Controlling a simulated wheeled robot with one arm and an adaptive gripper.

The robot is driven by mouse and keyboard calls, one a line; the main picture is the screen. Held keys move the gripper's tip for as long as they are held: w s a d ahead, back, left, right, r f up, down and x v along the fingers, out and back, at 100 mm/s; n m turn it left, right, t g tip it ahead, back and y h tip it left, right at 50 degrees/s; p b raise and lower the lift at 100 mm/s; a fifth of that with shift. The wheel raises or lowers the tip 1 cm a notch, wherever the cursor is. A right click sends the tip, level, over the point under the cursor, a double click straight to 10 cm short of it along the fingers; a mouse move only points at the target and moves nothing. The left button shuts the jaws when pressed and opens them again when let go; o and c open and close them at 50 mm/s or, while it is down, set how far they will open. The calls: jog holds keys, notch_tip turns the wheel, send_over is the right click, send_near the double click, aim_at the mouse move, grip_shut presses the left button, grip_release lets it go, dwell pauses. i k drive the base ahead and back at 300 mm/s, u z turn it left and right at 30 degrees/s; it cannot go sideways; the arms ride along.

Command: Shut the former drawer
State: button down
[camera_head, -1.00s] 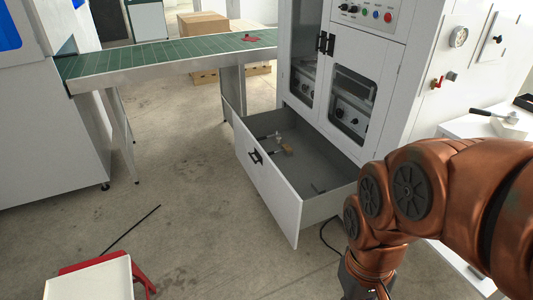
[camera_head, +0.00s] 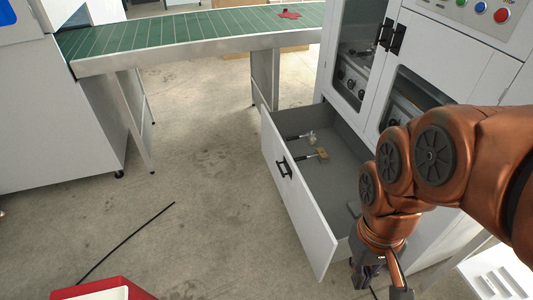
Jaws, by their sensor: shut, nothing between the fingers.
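The former drawer (camera_head: 300,212) is pulled out from the base of the white box former (camera_head: 442,50). Its white front panel has a black handle (camera_head: 284,168) and faces the lower left. Inside its grey tray lie a brush-like tool with a tan head (camera_head: 322,154) and another small tool (camera_head: 311,138). My copper arm covers the drawer's right part. My gripper (camera_head: 368,276) points down at the bottom of the view, just right of the drawer front's near end. It is shut and empty, its tips partly cut off; I cannot tell whether it touches the drawer.
A green-topped conveyor (camera_head: 190,35) with a red cloth-like item (camera_head: 290,14) runs behind the drawer; its legs stand near the drawer's far end. A red and white container (camera_head: 100,290) is at the bottom left. A black rod (camera_head: 125,238) lies on the otherwise clear floor.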

aim_at(321, 199)
jog(key=u, duration=0.75)
jog(key=i, duration=0.9)
jog(key=u, duration=0.85)
